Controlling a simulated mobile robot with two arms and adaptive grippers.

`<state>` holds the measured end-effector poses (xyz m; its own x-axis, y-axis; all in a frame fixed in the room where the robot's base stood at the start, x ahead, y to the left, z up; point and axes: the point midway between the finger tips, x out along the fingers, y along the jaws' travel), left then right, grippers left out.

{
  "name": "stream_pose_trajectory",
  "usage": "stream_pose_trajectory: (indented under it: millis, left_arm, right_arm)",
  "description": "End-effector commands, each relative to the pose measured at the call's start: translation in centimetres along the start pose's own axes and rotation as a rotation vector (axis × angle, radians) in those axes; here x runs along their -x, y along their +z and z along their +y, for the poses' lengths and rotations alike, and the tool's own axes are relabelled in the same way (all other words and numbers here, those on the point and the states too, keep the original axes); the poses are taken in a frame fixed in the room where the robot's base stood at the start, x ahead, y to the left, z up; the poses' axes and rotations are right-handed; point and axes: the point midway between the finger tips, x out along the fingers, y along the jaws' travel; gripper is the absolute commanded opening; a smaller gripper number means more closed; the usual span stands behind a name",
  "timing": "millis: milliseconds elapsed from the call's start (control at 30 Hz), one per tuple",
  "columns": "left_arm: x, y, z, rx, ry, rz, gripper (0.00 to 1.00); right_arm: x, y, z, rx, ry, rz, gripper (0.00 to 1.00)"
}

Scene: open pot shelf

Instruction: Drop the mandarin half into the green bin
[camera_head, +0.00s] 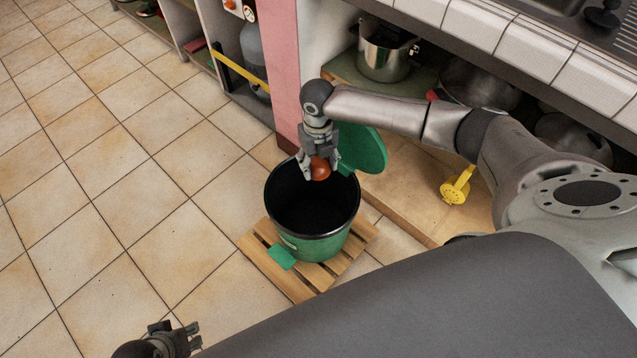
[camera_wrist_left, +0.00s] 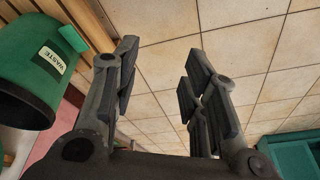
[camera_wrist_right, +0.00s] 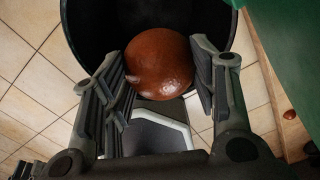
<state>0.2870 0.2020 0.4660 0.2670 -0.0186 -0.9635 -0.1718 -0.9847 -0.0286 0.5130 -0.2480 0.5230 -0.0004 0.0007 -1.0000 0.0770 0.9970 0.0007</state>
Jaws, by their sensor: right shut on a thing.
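The mandarin half (camera_head: 321,169) is a rounded orange-brown piece between the fingers of my right gripper (camera_head: 318,173). In the right wrist view the mandarin half (camera_wrist_right: 158,62) sits between both fingers, with the dark bin opening behind it. The green bin (camera_head: 318,248) has a black inside, and its green lid (camera_head: 363,148) stands open at the back. My right gripper is over the bin's back rim area, pointing down. My left gripper (camera_head: 180,338) is low at the bottom left, away from the bin. In the left wrist view its fingers are apart and empty.
The bin stands on a wooden pallet (camera_head: 352,247). Behind it is a shelf with a steel pot (camera_head: 385,52) and a yellow utensil (camera_head: 456,187). A pink post (camera_head: 281,60) rises behind the bin. The tiled floor (camera_head: 120,180) to the left is clear.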

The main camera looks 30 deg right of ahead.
Motion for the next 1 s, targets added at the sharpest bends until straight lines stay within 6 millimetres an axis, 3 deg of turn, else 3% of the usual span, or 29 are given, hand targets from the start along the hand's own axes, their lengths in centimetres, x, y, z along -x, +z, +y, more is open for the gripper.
stream_pose_trajectory:
  millis: [167,267,600,800,1000]
  left_arm:
    - [1.3,-0.2,-0.1,0.001,-0.002,0.008,0.40]
    - [2.6,-0.4,-0.1,0.002,-0.003,0.016,0.40]
    - [7.6,-0.4,-0.3,0.005,-0.007,0.045,0.40]
    - [4.9,-2.8,0.1,0.000,-0.001,0.170,0.40]
    - [5.6,-6.1,0.5,-0.006,0.006,0.313,0.40]
  right_arm:
    - [-0.6,0.0,0.0,0.004,0.000,0.000,0.29]
    - [-1.0,0.0,0.0,0.003,0.000,0.000,0.18]
    - [-2.4,0.0,0.0,0.002,-0.001,0.000,0.18]
    - [-4.7,0.0,0.0,0.003,-0.001,0.000,0.18]
    - [-4.6,0.0,0.0,0.002,-0.001,-0.001,0.18]
